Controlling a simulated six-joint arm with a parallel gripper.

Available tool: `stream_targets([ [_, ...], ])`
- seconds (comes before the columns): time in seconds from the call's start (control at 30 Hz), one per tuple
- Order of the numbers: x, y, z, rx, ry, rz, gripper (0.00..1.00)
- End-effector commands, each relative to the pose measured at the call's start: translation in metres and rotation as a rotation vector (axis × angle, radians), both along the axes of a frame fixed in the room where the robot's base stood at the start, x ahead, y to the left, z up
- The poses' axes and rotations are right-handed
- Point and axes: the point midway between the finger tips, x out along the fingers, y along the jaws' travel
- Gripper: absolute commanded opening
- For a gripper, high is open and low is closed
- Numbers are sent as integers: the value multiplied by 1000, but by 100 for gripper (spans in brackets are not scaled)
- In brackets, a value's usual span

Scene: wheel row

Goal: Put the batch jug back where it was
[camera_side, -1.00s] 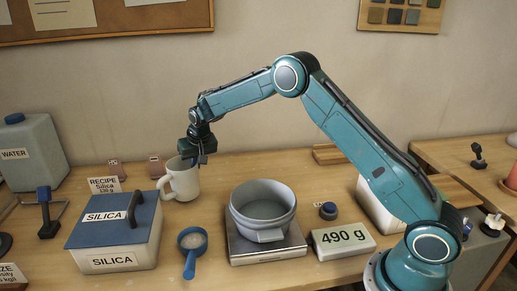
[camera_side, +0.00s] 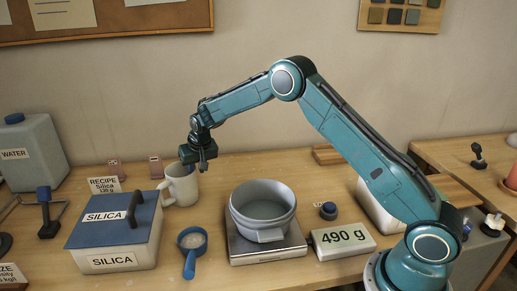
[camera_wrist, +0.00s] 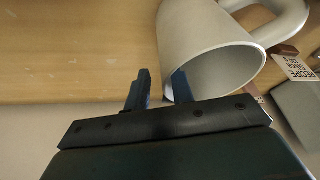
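The batch jug looks to be the off-white mug (camera_side: 183,187) with a handle, upright on the bench behind the silica box in the side view. My gripper (camera_side: 202,163) is low at its rim. In the wrist view the jug (camera_wrist: 205,50) fills the upper right, its mouth towards me. My gripper (camera_wrist: 160,88) is open across the near rim. One finger is outside the wall and the other shows in the mouth. A gap shows between the outer finger and the wall. The inside of the jug is mostly hidden in the side view.
The silica box (camera_side: 113,245) with a blue lid stands in front of the jug. A blue scoop (camera_side: 193,248) with pale powder lies right of it. A grey bowl (camera_side: 262,205) stands on the scale (camera_side: 262,251), beside a 490 g display (camera_side: 342,240). A recipe card (camera_side: 104,185) stands left of the jug.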

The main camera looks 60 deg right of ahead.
Motion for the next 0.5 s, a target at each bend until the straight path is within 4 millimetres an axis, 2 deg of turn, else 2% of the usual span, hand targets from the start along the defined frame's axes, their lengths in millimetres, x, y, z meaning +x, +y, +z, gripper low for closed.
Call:
stream_targets([
  [0.27, -1, 1, 8, 0, -2, 0, 24],
  [0.5, -10, 3, 30, 0, -2, 0, 24],
])
